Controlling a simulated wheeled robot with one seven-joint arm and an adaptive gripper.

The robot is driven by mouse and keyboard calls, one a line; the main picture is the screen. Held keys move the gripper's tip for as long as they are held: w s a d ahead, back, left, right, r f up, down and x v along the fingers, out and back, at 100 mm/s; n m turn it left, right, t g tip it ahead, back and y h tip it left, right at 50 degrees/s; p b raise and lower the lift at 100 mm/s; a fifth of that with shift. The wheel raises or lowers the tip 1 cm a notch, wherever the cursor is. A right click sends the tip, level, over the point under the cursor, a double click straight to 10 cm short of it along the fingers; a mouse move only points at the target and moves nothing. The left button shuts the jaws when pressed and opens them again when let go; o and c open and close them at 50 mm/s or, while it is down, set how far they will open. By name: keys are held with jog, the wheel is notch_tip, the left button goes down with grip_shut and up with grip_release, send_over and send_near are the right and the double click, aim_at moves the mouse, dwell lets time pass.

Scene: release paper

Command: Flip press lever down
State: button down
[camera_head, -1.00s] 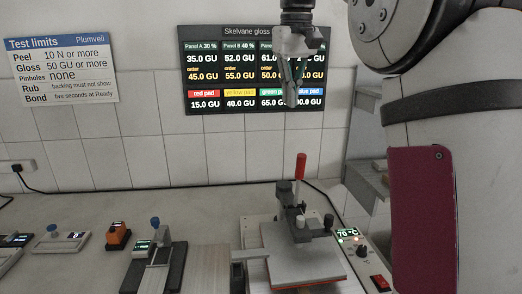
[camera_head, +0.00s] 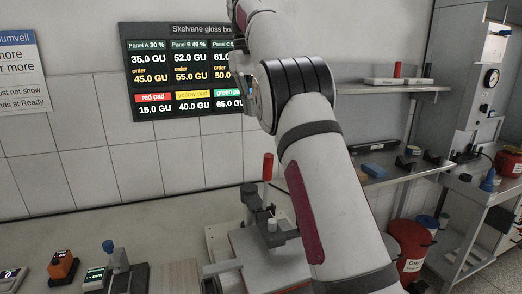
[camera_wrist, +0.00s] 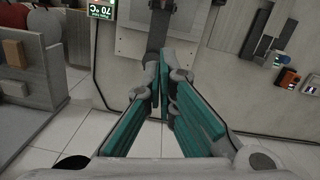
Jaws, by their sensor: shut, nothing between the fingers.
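The press (camera_head: 257,212) stands on the bench in the head view. Its lever, with a red grip (camera_head: 267,167), points upright. A grey plate (camera_head: 270,255) forms the press's flat lower part. My arm rises in front of the press's right side and hides part of it. My gripper (camera_wrist: 164,62) shows in the wrist view with its teal-padded fingers closed together and empty. The press plate (camera_wrist: 132,42) and its dark frame lie beyond the fingertips, apart from them; the red grip is not visible there. In the head view my arm mostly hides the gripper.
A temperature display (camera_wrist: 103,10) sits beside the press. An orange device (camera_head: 63,267) and a blue-knobbed tool (camera_head: 117,265) stand left on the bench. Shelves (camera_head: 385,175) and a red bin (camera_head: 410,245) stand at right. A gloss board (camera_head: 180,75) hangs on the wall.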

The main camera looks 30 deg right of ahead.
jog(key=shift+f, duration=0.15)
jog(key=s+f, duration=0.4)
jog(key=f, duration=0.6)
jog(key=shift+s+f+p, duration=0.15)
jog(key=shift+s+p, duration=0.2)
jog(key=shift+p, duration=0.05)
jog(key=shift+s+d, duration=0.1)
dwell(0.4)
